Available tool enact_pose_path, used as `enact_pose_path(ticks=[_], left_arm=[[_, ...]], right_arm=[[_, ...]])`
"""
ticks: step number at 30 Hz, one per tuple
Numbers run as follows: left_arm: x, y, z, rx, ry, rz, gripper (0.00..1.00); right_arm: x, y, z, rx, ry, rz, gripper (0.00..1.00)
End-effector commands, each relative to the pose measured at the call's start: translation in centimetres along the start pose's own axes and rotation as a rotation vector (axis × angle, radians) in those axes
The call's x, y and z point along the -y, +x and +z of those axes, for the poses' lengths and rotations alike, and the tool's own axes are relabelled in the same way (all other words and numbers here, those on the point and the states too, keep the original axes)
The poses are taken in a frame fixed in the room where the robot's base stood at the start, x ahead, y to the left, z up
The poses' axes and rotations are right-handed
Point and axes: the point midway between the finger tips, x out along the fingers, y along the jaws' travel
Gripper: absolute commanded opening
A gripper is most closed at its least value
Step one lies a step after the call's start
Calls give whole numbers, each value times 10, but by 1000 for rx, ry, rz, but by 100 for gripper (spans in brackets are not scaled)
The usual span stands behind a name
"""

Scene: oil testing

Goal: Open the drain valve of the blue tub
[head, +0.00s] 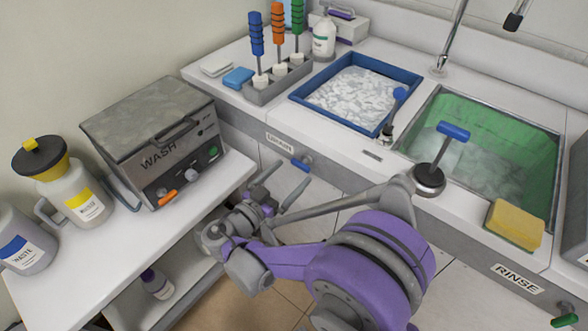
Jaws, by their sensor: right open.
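The blue tub (299,96) is a blue-rimmed basin set in the counter, holding white foamy contents. Below it, on the counter's front, is a drain valve (308,160) with a blue lever handle (300,165). The lever points left and slightly up along the front. My right gripper (288,176) is open and empty, just below and left of the lever. Its two fingers reach up toward the lever, and I see no clear contact. My left gripper is not in view.
A green rinse tub (548,160) is at the right, with a green valve handle (565,320) below. Blue-handled tools and a yellow sponge (514,224) stand by the tubs. A wash machine (154,136) and jugs stand on the left counter. A gap separates the counters.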

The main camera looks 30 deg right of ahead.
Motion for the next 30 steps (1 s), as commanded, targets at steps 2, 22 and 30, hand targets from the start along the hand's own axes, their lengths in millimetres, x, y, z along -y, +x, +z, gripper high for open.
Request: enact_pose_path(ticks=[2, 22, 30], left_arm=[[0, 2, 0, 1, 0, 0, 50], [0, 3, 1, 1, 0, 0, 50], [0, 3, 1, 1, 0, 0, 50]], right_arm=[[-1, 12, 0, 0, 0, 3, 100], [0, 28, 0, 1, -1, 0, 68], [0, 28, 0, 1, -1, 0, 19]])
